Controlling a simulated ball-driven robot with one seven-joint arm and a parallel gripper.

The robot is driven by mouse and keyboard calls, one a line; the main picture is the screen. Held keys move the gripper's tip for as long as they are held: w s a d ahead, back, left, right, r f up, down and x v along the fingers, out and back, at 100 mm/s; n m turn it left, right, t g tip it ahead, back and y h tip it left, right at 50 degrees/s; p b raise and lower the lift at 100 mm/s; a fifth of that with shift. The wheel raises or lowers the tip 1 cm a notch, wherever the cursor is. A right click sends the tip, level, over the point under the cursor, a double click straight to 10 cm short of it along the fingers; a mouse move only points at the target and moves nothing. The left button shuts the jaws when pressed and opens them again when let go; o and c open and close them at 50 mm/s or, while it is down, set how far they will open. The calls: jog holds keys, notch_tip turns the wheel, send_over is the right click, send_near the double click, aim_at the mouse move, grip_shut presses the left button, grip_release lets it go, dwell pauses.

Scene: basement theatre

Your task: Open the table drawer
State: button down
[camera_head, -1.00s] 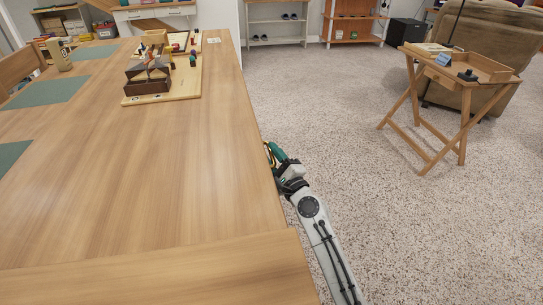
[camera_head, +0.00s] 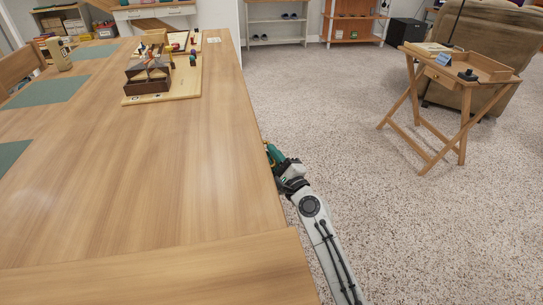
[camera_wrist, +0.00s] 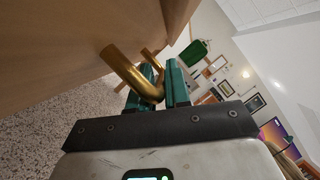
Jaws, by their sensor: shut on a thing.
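The wooden table (camera_head: 165,165) has a light brown top, seen from above in the head view. Its drawer front is hidden under the edge there. In the wrist view the wooden front (camera_wrist: 60,50) fills the upper left, with a brass bar handle (camera_wrist: 128,72) standing out from it. My gripper (camera_head: 271,152) is at the table's right edge in the head view. In the wrist view its green fingers (camera_wrist: 160,85) are shut on the handle, one on each side. No drawer gap shows in either view.
A wooden box on a board (camera_head: 160,80) and green placemats (camera_head: 45,91) lie on the tabletop. A folding tray table (camera_head: 465,85) and a brown armchair (camera_head: 492,50) stand at right. The speckled carpet (camera_head: 360,220) between is clear.

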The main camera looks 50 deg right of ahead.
jog(key=s+d+b, duration=0.3)
jog(key=s+d, duration=0.5)
jog(key=d, duration=0.4)
jog(key=s+d+b, duration=0.4)
jog(key=s+d, duration=0.4)
jog(key=d, duration=0.4)
jog(key=shift+s+f, duration=0.1)
jog(key=c, duration=1.2)
grip_release()
jog(key=shift+o, duration=0.2)
jog(key=shift+a, duration=0.1)
jog(key=p+v, duration=0.2)
jog(key=v, duration=0.8)
jog(key=shift+s, duration=0.35)
